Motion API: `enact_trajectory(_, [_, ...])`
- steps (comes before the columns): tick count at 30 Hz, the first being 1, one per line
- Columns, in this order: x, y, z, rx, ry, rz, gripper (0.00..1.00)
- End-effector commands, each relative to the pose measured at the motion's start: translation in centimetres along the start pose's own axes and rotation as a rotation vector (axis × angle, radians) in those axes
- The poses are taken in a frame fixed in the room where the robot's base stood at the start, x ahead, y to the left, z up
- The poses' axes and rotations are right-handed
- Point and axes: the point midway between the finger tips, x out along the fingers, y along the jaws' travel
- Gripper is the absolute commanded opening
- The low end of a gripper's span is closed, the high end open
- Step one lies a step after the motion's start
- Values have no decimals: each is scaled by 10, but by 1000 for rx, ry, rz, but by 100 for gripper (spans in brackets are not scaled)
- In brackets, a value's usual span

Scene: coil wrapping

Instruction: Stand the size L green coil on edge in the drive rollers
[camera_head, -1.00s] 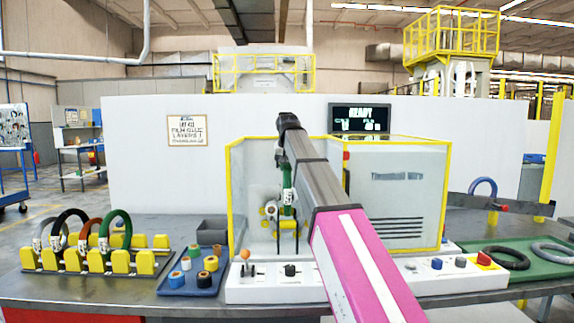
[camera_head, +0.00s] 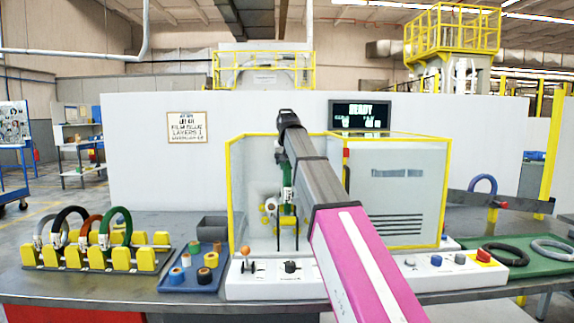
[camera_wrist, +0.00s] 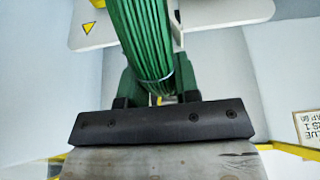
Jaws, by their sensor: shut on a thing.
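A green coil (camera_wrist: 150,40) runs between the fingers of my gripper (camera_wrist: 155,88) in the wrist view, with a pale band around it near the fingers. My gripper is shut on it. In the head view the held green coil (camera_head: 287,180) hangs edge-on below my gripper (camera_head: 281,158), inside the open bay of the wrapping machine. The drive rollers (camera_head: 286,212), with yellow parts, are low in the bay, partly hidden behind the coil and my arm. I cannot tell whether the coil touches them. Its size marking is not readable.
A yellow-block rack (camera_head: 145,260) at left holds several upright coils, including another green one (camera_head: 121,222). A blue tray (camera_head: 197,279) of tape rolls, a grey bin (camera_head: 212,228) and a control panel (camera_head: 262,290) stand near the machine (camera_head: 398,200). A green tray (camera_head: 490,267) with coils lies at right.

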Motion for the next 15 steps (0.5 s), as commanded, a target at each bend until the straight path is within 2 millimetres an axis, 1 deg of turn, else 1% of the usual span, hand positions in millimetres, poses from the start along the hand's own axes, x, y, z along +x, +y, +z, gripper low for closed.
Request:
enact_trajectory(14, [5, 0, 2, 0, 1, 0, 0])
enact_trajectory(15, [4, 0, 1, 0, 2, 0, 39])
